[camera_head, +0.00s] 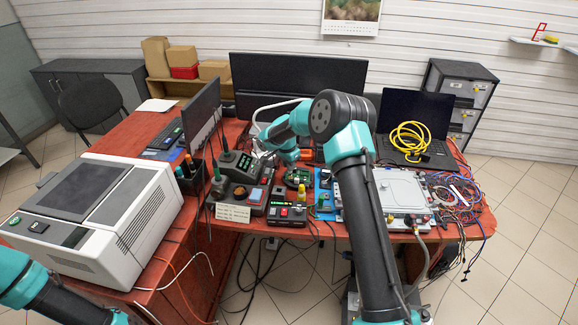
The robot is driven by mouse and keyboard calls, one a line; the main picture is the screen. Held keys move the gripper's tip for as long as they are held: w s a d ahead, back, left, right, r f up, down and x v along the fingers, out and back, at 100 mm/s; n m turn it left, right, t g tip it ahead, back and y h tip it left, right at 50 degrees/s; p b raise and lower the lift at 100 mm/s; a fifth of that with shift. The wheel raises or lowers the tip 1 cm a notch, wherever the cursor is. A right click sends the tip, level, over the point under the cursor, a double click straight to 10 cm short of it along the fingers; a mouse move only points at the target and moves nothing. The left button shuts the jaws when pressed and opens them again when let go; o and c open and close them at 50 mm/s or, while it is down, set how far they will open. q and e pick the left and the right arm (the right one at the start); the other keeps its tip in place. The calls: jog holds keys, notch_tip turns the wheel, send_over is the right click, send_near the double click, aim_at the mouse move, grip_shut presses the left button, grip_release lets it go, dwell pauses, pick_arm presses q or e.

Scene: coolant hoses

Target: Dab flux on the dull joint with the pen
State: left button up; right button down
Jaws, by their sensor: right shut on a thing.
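My right arm reaches in from the lower right and bends over the bench to the left. Its gripper (262,151) is beside the dark soldering station, left of a small green circuit board (297,179). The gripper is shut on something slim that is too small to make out. I cannot tell whether it is the flux pen. The dull joint is too small to pick out on the board. My left arm shows only at the lower left, with its gripper outside the picture.
The soldering station (236,165) and boxes with buttons (287,212) crowd the bench around the gripper. A pen holder (188,175) and large grey machine (100,210) stand left. A laptop (414,112) with yellow cable (408,138) and tangled wires (455,195) are right.

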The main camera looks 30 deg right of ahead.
jog(key=shift+r, duration=2.75)
